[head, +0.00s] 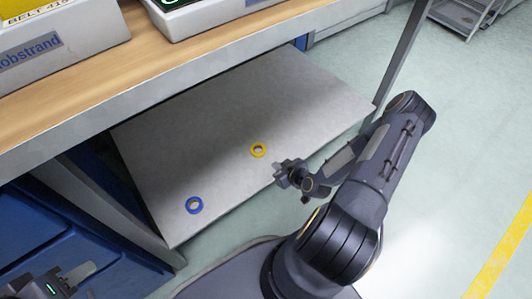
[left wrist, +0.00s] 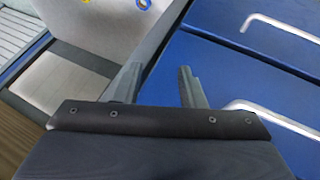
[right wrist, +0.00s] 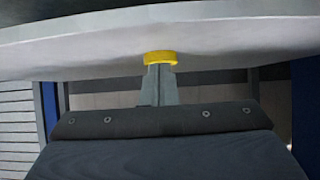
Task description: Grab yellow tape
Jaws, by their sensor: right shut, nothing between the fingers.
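The yellow tape (head: 259,150) is a small ring lying flat on the grey lower shelf (head: 215,120), near the shelf's right front edge. It also shows in the right wrist view (right wrist: 160,57), straight ahead of the fingertips. My right gripper (head: 279,169) is just right of and below the tape in the head view. Its fingers (right wrist: 160,68) are closed together and empty; whether they touch the tape I cannot tell. My left gripper (head: 68,280) is at the lower left, away from the tape. Its fingers (left wrist: 160,75) are apart with nothing between them.
A blue tape ring (head: 194,205) lies on the same shelf, nearer the left front corner. A wooden worktop (head: 160,60) overhangs the shelf and carries grey bins (head: 60,50). A blue panelled surface (left wrist: 230,70) is beside my left gripper. The rest of the shelf is clear.

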